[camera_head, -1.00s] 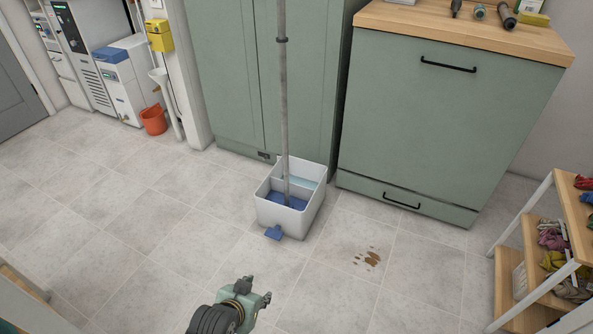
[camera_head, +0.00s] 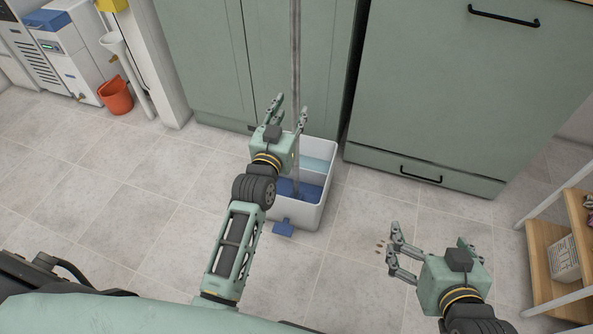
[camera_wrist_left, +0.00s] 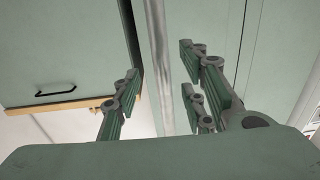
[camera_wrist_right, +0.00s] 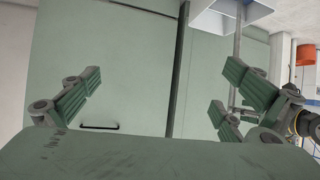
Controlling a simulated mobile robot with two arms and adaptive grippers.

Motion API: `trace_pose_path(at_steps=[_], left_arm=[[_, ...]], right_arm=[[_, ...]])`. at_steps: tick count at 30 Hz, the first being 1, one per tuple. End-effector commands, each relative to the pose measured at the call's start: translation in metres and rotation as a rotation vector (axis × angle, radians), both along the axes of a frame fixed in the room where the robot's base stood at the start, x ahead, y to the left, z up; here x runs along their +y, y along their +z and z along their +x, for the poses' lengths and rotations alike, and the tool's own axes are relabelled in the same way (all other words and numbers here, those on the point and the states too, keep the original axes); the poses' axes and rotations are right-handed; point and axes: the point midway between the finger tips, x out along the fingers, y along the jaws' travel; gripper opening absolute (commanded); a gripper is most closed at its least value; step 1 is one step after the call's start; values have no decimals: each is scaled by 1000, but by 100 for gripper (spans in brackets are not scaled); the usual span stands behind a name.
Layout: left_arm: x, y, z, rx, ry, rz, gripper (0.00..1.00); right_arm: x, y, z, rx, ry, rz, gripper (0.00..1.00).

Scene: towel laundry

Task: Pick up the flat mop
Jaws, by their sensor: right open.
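The flat mop's grey pole (camera_head: 295,50) stands upright in a white two-part bucket (camera_head: 313,217); its lower end is in the blue front compartment, and the mop head cannot be made out. My left gripper (camera_head: 291,104) is open beside the pole, above the bucket. In the left wrist view the pole (camera_wrist_left: 160,50) shows between the open fingers (camera_wrist_left: 160,88); I cannot tell how deep it sits between them. My right gripper (camera_head: 428,243) is open and empty, lower right of the bucket. The right wrist view also shows its spread fingers (camera_wrist_right: 155,95).
Green cabinets (camera_head: 450,90) stand close behind the bucket. A wooden shelf rack (camera_head: 550,250) is at the right. A brown stain (camera_head: 379,247) lies on the floor by my right gripper. An orange bucket (camera_head: 115,96) stands at the far left. The tiled floor left is clear.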

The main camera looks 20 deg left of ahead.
Motion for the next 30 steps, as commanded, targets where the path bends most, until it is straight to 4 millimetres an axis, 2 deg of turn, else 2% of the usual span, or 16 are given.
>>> trace_pose_path(at_steps=[5,12,18,22,29,30], left_arm=[[0,-1,9,1,0,0,39],[1,-2,32,0,0,-1,39],[1,-1,49,1,0,-1,39],[1,-1,53,2,0,-1,39],[1,-1,54,2,0,0,39],[1,-1,54,2,0,0,35]], right_arm=[[5,11,10,-72,5,17,100],[16,54,33,-301,21,72,100],[23,85,40,-449,29,109,100],[24,93,41,-486,31,119,100],[24,94,42,-490,31,119,100],[24,94,42,-490,31,119,100]])
